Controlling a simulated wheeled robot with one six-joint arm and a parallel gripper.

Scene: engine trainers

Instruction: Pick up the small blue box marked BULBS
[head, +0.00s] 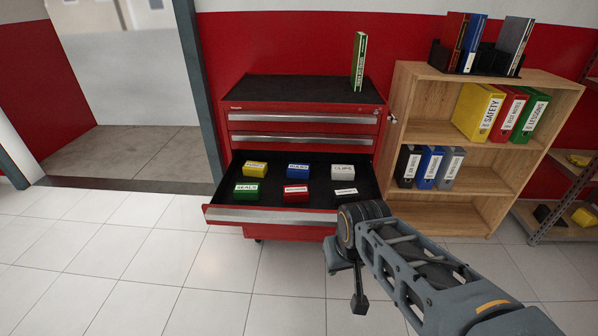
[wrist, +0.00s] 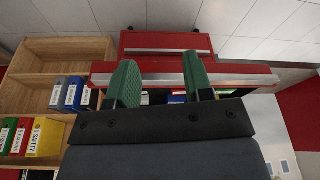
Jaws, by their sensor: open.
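The small blue box (head: 298,171) sits in the open drawer (head: 272,216) of the red cabinet, in the middle of the back row. It has a white label, too small to read surely. A yellow box (head: 255,169) is to its left, a grey one (head: 342,172) to its right and a red one (head: 296,194) in front of it. My gripper (wrist: 161,78) is open and empty, its two green fingers spread in the wrist view. In the head view it hangs low in front of the drawer's right side, apart from the boxes. In the wrist view its mount mostly hides the drawer's inside.
A green box (head: 246,191) and a dark box with a white label (head: 345,193) also lie in the front row. A green binder (head: 359,62) stands on the cabinet top. A wooden shelf (head: 447,134) with binders stands at right. The floor at left is clear.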

